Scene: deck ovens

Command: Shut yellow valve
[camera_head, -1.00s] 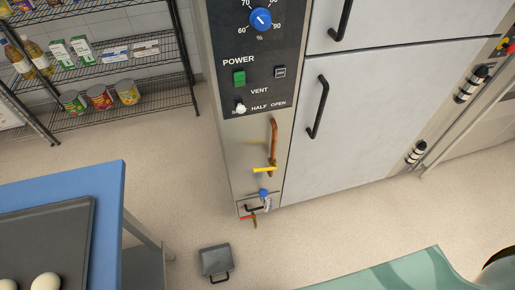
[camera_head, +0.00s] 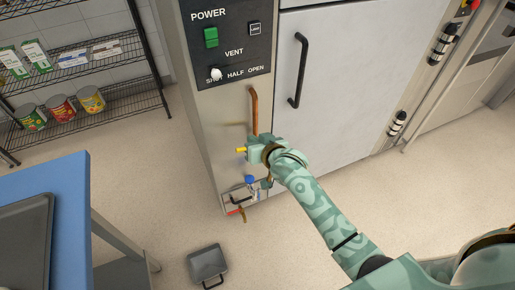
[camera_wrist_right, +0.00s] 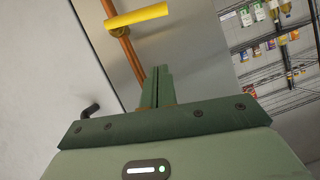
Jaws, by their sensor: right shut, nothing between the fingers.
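The yellow valve handle (camera_head: 240,150) sits on a copper pipe (camera_head: 254,110) on the oven's steel front panel; in the head view only its left end shows past my right gripper (camera_head: 251,150). In the right wrist view the yellow handle (camera_wrist_right: 137,17) lies crosswise to the pipe (camera_wrist_right: 131,55), above the fingertips. My right gripper is shut and empty there (camera_wrist_right: 159,72), with a gap in the picture between fingertips and handle. I cannot tell if any part of the gripper touches it. My left gripper is out of view.
Below are a blue valve handle (camera_head: 250,180) and a red handle (camera_head: 234,212). A grey pan-like box (camera_head: 207,263) lies on the floor. A blue table (camera_head: 70,185) stands at left, a wire shelf (camera_head: 90,117) behind. The oven door has a black handle (camera_head: 298,70).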

